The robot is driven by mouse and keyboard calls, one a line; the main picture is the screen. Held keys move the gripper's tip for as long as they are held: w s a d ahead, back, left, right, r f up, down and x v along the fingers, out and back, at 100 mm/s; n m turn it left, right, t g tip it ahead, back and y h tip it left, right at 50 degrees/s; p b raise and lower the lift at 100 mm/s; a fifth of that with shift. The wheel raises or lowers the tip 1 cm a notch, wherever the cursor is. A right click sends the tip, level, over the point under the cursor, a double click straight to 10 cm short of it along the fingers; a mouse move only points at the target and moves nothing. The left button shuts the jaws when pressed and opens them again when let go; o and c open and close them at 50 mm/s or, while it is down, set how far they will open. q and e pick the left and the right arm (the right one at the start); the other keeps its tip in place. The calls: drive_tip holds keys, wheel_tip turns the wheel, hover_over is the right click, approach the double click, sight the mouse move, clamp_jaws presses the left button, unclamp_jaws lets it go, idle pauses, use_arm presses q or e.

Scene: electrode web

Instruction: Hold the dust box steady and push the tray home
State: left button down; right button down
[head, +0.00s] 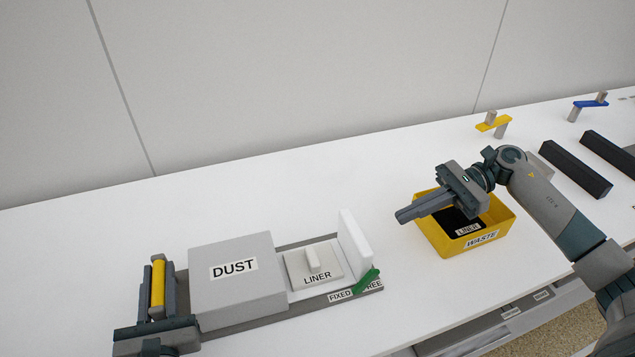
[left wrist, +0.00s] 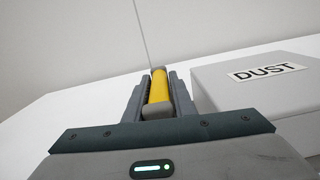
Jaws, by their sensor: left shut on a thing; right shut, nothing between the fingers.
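The grey dust box (head: 236,283), labelled DUST, sits on a grey base (head: 245,322) at the front left of the table. My left gripper (head: 158,283) is shut on the yellow handle (left wrist: 159,87) at the box's left side; the box also shows in the left wrist view (left wrist: 262,90). The tray (head: 314,264), labelled LINER with a small knob, sits on the base to the right of the box, partly out. A white upright plate (head: 354,245) stands at its right end. My right gripper (head: 402,216) is shut and empty, over the left edge of the waste bin.
The yellow WASTE bin (head: 459,245) holds a dark piece labelled LINER. A green lever (head: 367,279) lies by the FIXED and FREE labels. Dark bars (head: 575,169), a yellow stand (head: 493,123) and a blue stand (head: 591,104) are at the right. The table behind the box is clear.

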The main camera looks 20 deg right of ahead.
use_arm(q)
drive_tip(key=shift+d+f, duration=0.1)
drive_tip(key=shift+f, duration=0.35)
use_arm(e)
drive_tip(key=r+x, duration=0.1)
drive_tip(key=x, duration=0.6)
drive_tip(key=shift+a, duration=0.5)
drive_tip(key=shift+a+f, duration=0.1)
drive_tip(key=shift+f, duration=0.05)
drive_tip(key=a, duration=1.4)
drive_tip(key=shift+a, duration=0.35)
use_arm(q)
drive_tip(key=shift+s+d+r, duration=0.1)
drive_tip(key=shift+d, duration=0.2)
use_arm(e)
drive_tip(key=shift+a, duration=0.4)
drive_tip(key=shift+s+a, duration=0.1)
use_arm(q)
drive_tip(key=shift+a, duration=0.15)
use_arm(e)
drive_tip(key=shift+d, duration=0.45)
use_arm(q)
drive_tip(key=shift+a, duration=0.15)
use_arm(e)
drive_tip(key=f+v, duration=0.1)
drive_tip(key=v, duration=1.3)
drive_tip(key=shift+w+d, duration=0.15)
drive_tip(key=shift+w, duration=0.2)
